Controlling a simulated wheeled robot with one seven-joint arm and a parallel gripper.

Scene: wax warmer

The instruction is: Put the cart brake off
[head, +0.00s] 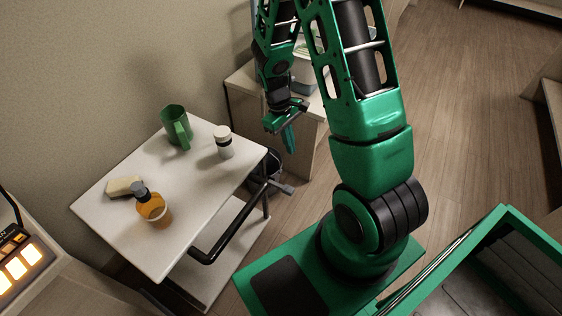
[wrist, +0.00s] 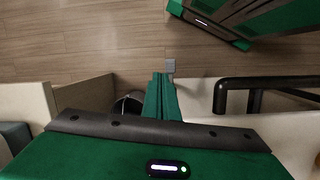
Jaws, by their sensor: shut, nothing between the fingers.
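The cart has a white top (head: 200,207) and a black push handle (head: 232,232) on its near right side. A small grey pedal (head: 285,189), apparently the brake, sticks out low past the cart's right corner. The cart handle (wrist: 270,82) is to the right there. My gripper (head: 290,143) is shut and empty, pointing down above and beyond the pedal in the head view. Its green fingers (wrist: 160,95) are together in the wrist view. I see no contact with the pedal.
On the cart top stand a green mug (head: 176,128), a white jar (head: 224,142), an amber bottle (head: 151,205) and a sponge (head: 123,187). A cabinet (head: 310,130) stands behind my gripper. A dark round object (wrist: 129,105) is left of my fingers. Open floor lies right.

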